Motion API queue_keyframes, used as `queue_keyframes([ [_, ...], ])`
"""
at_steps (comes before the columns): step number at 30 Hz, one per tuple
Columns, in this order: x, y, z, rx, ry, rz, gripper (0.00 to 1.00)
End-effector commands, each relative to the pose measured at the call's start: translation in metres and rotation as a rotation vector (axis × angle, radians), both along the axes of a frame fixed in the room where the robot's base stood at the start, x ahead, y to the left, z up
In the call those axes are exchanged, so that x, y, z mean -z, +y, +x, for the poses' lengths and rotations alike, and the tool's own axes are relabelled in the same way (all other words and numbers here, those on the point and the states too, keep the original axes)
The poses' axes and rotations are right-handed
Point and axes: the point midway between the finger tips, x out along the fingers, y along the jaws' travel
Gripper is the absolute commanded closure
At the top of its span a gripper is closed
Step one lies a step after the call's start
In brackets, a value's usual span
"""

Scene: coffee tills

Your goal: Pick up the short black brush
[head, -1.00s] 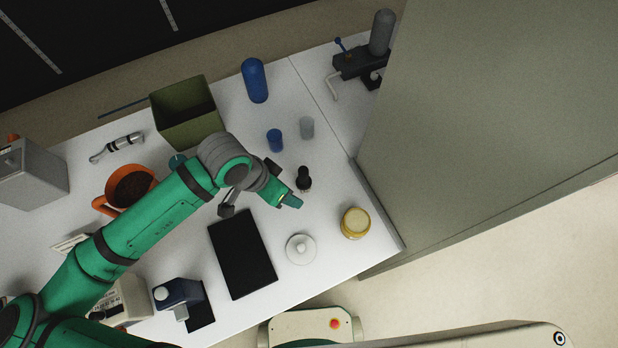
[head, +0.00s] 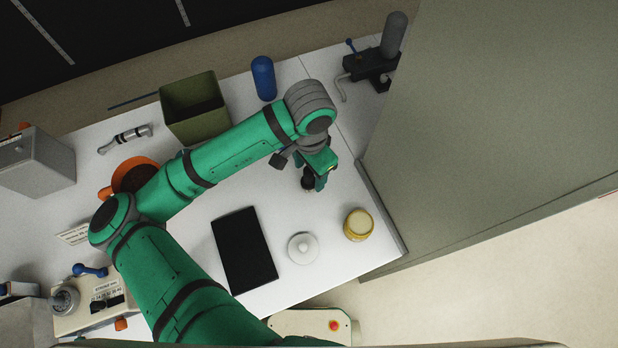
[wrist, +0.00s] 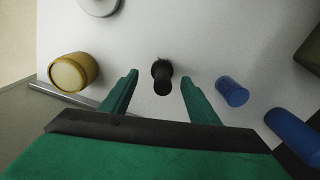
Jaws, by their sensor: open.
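The short black brush (wrist: 162,75) stands upright on the white counter in the wrist view, centred ahead of and between the two fingertips. In the head view only a dark part of the brush (head: 308,183) shows beside the fingers. My gripper (wrist: 160,78) is open, with one green finger on each side of the brush and a gap visible on both sides. In the head view my gripper (head: 318,180) points down over the right part of the counter, and the arm hides part of the area around it.
A blue cup (wrist: 232,92) and a larger blue cylinder (wrist: 293,133) are right of the gripper in the wrist view. A black mat (head: 244,250) lies left. A tall grey-green panel (head: 480,130) borders the counter.

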Motion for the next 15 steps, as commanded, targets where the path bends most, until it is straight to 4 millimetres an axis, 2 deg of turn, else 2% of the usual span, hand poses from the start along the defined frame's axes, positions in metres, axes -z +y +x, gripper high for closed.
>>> queue_keyframes([
  [5,0.011,0.000,0.000,0.000,0.000,-0.001,0.45],
  [15,0.053,0.002,0.003,-0.001,0.001,-0.001,0.45],
])
